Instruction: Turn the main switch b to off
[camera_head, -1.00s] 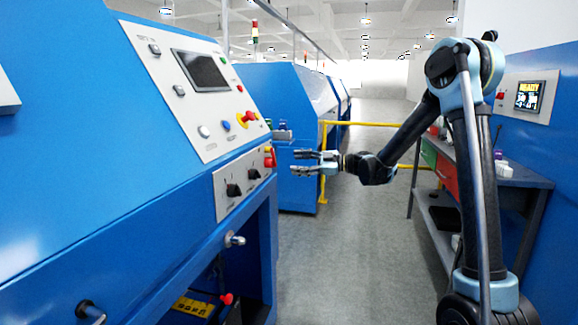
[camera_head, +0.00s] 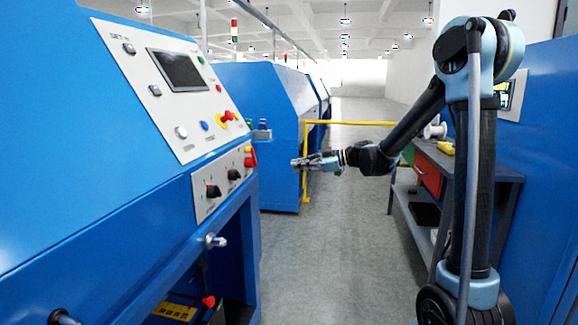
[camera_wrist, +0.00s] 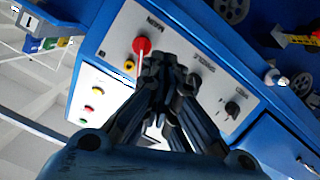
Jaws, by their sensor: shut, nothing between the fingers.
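A red switch handle (camera_head: 250,158) with a small yellow part sits at the far end of the lower white switch panel (camera_head: 207,206) on the blue machine. In the wrist view the red handle (camera_wrist: 142,45) is beside a label that seems to read MAIN; no letter b is readable. Two black knobs (camera_head: 213,191) (camera_head: 233,174) are on the same panel. My gripper (camera_head: 305,163) is shut and empty, in the aisle right of the panel, apart from it in the head view. In the wrist view its fingertips (camera_wrist: 160,60) overlap the panel near the red handle; the gap is unclear.
The upper panel (camera_head: 165,120) carries a screen (camera_head: 177,70), several buttons and a red-on-yellow button (camera_head: 224,118). A metal peg (camera_head: 213,241) juts out below the switches. A yellow rail (camera_head: 305,175) stands behind my gripper. A workbench (camera_head: 470,170) is at right. The aisle floor is clear.

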